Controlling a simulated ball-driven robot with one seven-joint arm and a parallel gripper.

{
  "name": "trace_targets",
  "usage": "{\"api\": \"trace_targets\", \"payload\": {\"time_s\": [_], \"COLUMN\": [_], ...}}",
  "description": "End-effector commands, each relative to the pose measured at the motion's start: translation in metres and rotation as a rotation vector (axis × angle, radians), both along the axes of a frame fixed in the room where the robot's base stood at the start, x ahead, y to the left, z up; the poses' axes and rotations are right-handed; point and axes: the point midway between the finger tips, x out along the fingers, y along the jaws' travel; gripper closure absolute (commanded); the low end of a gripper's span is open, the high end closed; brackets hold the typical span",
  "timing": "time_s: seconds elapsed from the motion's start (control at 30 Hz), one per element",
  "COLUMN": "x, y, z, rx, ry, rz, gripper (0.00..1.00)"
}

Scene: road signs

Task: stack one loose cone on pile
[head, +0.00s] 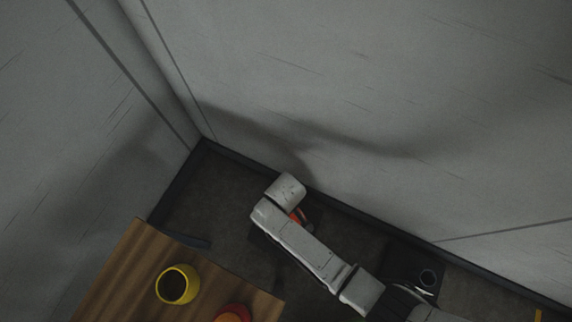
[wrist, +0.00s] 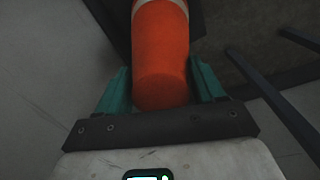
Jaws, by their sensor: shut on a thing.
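My gripper (wrist: 161,78) is shut on an orange cone (wrist: 161,50). Its two teal fingers press the cone from both sides in the wrist view. The cone has a pale band at the picture's top edge and a dark flat base behind it. In the head view only a small orange bit of the cone (head: 298,215) shows beside my arm, and my arm hides the fingers. The cone is out over the dark floor, near the wall. I cannot make out a pile of cones or another loose cone in either view.
A wooden table (head: 135,275) at the lower left bears a yellow cup-like thing (head: 178,284) and a red and orange thing (head: 232,312), cut by the picture edge. Grey walls (head: 370,90) meet in a corner behind. Dark bars (wrist: 270,97) cross the right of the wrist view.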

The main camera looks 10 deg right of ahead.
Motion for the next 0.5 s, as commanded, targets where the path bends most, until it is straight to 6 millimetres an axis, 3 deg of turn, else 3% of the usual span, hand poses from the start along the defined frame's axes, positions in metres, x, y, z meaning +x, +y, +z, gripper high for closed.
{"api": "trace_targets", "payload": {"time_s": [0.03,0.07,0.33,0.5], "x": [0.0018,0.0018,0.0008,0.0005], "y": [0.0008,0.0009,0.0004,0.0002], "z": [0.0007,0.001,0.0003,-0.0001], "rx": [0.002,0.002,0.001,0.001], "ry": [-0.004,-0.004,-0.002,-0.001], "rz": [0.0,0.0,0.0,0.0], "gripper": [1.0,0.3,0.04,0.02]}}
